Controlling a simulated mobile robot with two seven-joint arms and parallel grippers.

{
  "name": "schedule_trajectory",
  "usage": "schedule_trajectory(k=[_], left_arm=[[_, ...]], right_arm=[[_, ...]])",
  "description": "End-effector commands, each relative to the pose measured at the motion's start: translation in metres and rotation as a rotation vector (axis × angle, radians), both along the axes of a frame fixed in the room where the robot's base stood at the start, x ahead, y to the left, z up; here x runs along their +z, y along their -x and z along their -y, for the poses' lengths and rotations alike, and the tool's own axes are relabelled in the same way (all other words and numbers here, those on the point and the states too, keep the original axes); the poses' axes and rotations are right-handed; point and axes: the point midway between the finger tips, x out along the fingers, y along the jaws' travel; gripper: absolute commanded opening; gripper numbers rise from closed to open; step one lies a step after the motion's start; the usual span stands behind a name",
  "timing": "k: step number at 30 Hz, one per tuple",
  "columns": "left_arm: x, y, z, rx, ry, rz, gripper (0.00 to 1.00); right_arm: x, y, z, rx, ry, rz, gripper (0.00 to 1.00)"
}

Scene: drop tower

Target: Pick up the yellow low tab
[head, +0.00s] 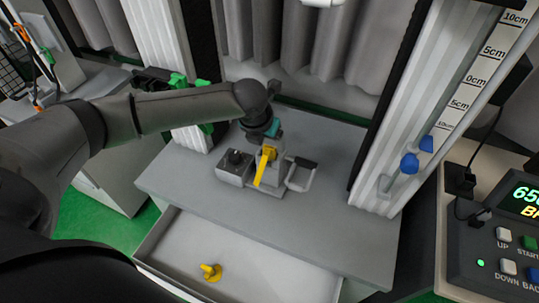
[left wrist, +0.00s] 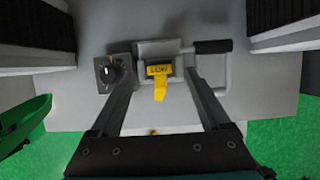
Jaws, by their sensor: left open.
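The yellow low tab (left wrist: 159,87) shows in the left wrist view with a "LOW" label at its top. It sits on a grey fixture (left wrist: 160,47) on the bench, and in the head view the yellow tab (head: 264,168) stands up at the fixture's front. My left gripper (left wrist: 161,76) is open, with one finger on each side of the tab and gaps between. In the head view my left gripper (head: 267,152) is over the fixture, its fingers hard to make out. My right gripper is out of view.
Another yellow piece (head: 210,272) lies in the open drawer (head: 250,262) below the bench. The fixture has a black knob (head: 236,157) at left and a dark handle (head: 301,172) at right. White columns flank the bench; a control box (head: 500,240) stands at right.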

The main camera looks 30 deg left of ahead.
Motion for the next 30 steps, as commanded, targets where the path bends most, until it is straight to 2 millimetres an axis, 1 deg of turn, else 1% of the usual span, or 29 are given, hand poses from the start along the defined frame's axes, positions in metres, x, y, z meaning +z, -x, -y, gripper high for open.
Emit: schedule_trajectory(k=[1, 6, 9, 15, 30], left_arm=[[-0.013, -0.001, -0.001, 0.000, -0.001, -0.003, 0.80], [-0.029, -0.008, -0.001, -0.001, -0.001, 0.000, 0.80], [-0.032, -0.009, -0.002, -0.001, -0.002, 0.000, 0.80], [-0.031, -0.010, -0.002, -0.001, -0.002, 0.000, 0.80], [-0.031, -0.009, -0.002, -0.001, -0.001, 0.000, 0.24]], right_arm=[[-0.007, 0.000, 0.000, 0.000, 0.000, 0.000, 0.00], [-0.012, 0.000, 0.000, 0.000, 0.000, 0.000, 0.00], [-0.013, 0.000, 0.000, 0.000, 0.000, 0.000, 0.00], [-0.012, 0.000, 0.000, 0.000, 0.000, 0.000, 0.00], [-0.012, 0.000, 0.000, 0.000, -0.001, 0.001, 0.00]])
